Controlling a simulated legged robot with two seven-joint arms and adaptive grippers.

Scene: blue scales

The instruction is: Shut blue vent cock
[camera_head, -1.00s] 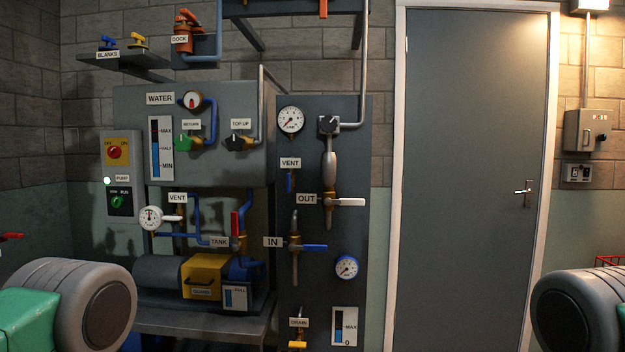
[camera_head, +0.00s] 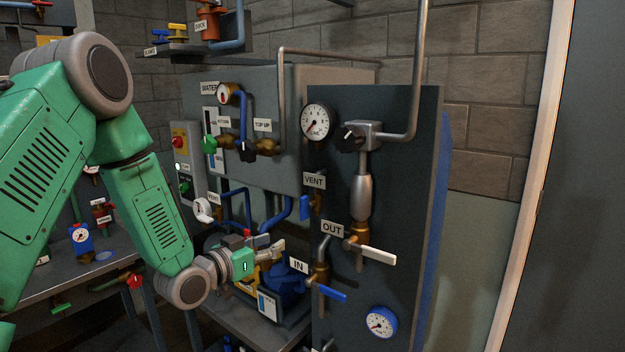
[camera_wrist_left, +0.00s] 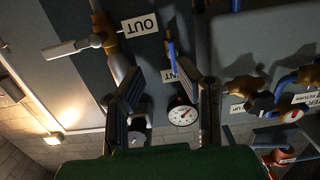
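The blue vent cock (camera_head: 305,208) is on the dark panel, just below the VENT label (camera_head: 314,181). Its blue handle hangs vertically beside a brass body. My left gripper (camera_head: 276,250) is lower and to the left of it, in front of the tank area, apart from the cock. In the left wrist view, which is upside down, the two dark fingers (camera_wrist_left: 172,80) are spread with nothing between them. The blue handle (camera_wrist_left: 171,48) shows beyond them, with the VENT label partly hidden by a finger. My right gripper is out of the head view.
The OUT valve with a white lever (camera_head: 378,255) and the IN valve with a blue lever (camera_head: 331,294) stick out near the cock. A pressure gauge (camera_head: 317,122) is above. A workbench (camera_head: 60,272) with red-handled fittings stands at the left.

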